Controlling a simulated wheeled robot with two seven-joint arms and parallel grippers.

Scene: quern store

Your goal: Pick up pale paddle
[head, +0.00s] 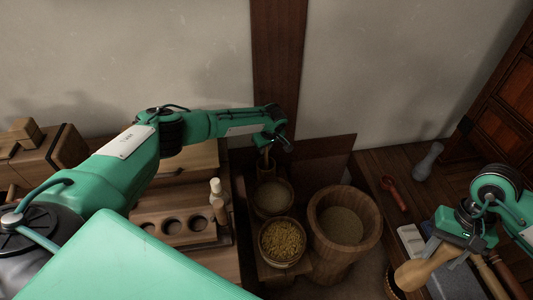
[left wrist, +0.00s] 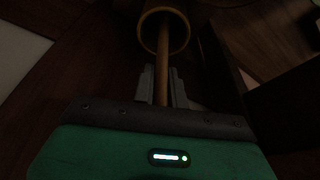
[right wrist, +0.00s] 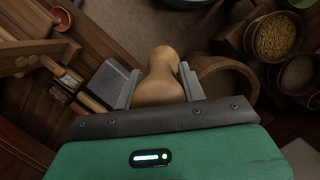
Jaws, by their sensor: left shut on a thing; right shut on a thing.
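My right gripper (head: 432,250) is shut on a pale wooden piece (head: 415,271) over the right bench. In the right wrist view this pale wooden piece (right wrist: 160,80) sits between the fingers, with a narrow neck and rounded end; I cannot tell for sure that it is the pale paddle. My left gripper (head: 270,148) is at the back, near the wall post. In the left wrist view it is shut on a thin wooden handle (left wrist: 162,78), which runs into or across a round-rimmed wooden vessel (left wrist: 150,40). That view is dark, so the handle's far end is unclear.
A large wooden tub (head: 372,225), a bowl of grain (head: 282,240) and a smaller tub (head: 272,199) stand between the benches. A red spoon (head: 394,193) and grey bottle-shaped piece (head: 428,162) are on the right bench. A holed wooden rack (head: 178,208) is at left.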

